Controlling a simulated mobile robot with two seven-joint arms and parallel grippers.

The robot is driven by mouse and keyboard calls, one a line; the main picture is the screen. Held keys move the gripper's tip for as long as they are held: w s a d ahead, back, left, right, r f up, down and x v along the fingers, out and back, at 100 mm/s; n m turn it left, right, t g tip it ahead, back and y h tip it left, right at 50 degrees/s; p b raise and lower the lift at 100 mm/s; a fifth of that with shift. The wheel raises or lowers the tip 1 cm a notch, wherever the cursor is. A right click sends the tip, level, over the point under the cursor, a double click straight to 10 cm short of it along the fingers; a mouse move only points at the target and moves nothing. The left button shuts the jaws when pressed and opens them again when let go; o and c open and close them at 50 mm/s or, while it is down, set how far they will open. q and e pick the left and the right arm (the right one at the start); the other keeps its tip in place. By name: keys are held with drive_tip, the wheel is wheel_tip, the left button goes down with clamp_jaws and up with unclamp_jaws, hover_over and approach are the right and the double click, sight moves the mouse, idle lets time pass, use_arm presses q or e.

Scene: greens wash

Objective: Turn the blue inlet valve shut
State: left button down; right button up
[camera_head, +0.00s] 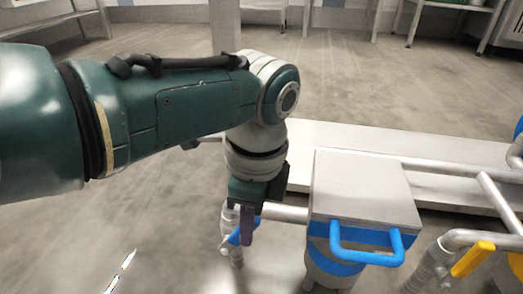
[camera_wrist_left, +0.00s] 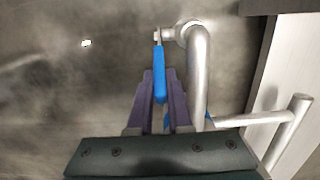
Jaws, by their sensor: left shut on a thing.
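The blue inlet valve (camera_head: 234,238) is a blue lever on a grey vertical pipe, left of the square-lidded tank. In the left wrist view the blue lever (camera_wrist_left: 159,62) runs lengthwise from a pipe fitting down between my two purple fingers. My left gripper (camera_head: 246,238) reaches down over the lever from above. It also shows in the left wrist view (camera_wrist_left: 160,85), shut on the lever, with a finger on each side. The fingers and wrist hide part of the lever in the head view. My right gripper is not in view.
The tank (camera_head: 363,187) has a grey lid and a blue bar handle (camera_head: 367,246) at the front. A yellow lever (camera_head: 472,258) sits on a pipe at the right. A grey pipe (camera_wrist_left: 199,75) bends close beside my fingers. Open floor lies at the left.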

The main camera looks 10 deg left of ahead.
use_arm(q)
drive_tip(key=shift+d+f, duration=0.1)
drive_tip(key=shift+f, duration=0.05)
drive_tip(key=c, duration=0.8)
unclamp_jaws()
drive_tip(key=shift+c, duration=0.2)
drive_tip(key=r+p, duration=0.6)
drive_tip(key=d+r+p, duration=0.1)
drive_tip(key=r+p, duration=0.2)
drive_tip(key=r, duration=0.1)
drive_tip(key=shift+r, duration=0.1)
